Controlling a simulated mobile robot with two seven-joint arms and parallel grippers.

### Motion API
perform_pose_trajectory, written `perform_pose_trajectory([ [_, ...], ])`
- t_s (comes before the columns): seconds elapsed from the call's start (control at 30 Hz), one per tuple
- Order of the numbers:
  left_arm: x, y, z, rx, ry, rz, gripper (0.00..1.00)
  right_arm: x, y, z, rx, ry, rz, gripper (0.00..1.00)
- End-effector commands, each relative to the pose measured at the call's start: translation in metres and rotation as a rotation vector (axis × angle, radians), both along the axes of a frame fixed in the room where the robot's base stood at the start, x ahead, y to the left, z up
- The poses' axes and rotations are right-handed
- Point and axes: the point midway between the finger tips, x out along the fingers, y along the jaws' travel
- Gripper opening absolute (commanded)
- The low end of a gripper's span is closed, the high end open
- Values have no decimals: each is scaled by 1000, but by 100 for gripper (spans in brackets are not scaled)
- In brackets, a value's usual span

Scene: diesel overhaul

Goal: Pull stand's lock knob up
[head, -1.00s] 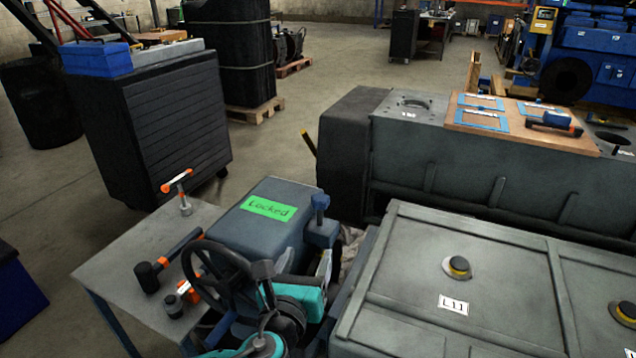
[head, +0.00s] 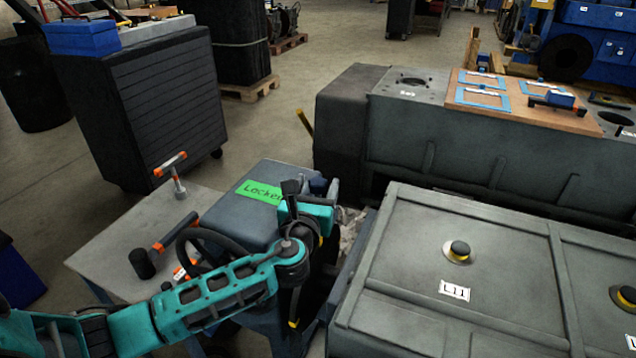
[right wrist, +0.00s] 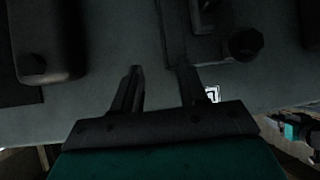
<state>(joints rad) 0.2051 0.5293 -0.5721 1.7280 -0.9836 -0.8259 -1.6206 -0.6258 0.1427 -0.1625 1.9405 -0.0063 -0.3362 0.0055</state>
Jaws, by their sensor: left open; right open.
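The stand's gearbox housing (head: 235,217) is blue-grey and carries a green "Locked" label (head: 258,191). The lock knob (head: 317,186) is a small dark blue knob at the housing's right end, in the head view. My left gripper (head: 312,187) is open there, with a dark fingertip on either side of the knob as seen from the head. I cannot tell whether the fingers touch it. The gripper's teal body hides the knob's lower part. My right gripper (right wrist: 160,82) is open and empty in the right wrist view, before a dark grey surface.
A grey bench (head: 115,240) left of the stand holds a mallet (head: 145,262) and an orange-handled T-tool (head: 177,180). The handwheel (head: 190,240) is partly behind my left arm. A large grey cover marked L11 (head: 400,280) stands close on the right.

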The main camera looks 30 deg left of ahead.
Motion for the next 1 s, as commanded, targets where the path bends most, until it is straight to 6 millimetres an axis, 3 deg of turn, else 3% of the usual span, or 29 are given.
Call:
perform_pose_trajectory([
  [0.2, 16, 4, 0, 0, 0, 0, 64, 0, 0, -1, 0, 0, 0, 43],
  [0.47, 17, 4, 0, 0, 1, -1, 64, 0, 0, -1, 0, 0, 0, 43],
  [1.0, 16, 4, 0, 0, 1, 0, 15, 0, 0, -1, 0, 0, 0, 43],
])
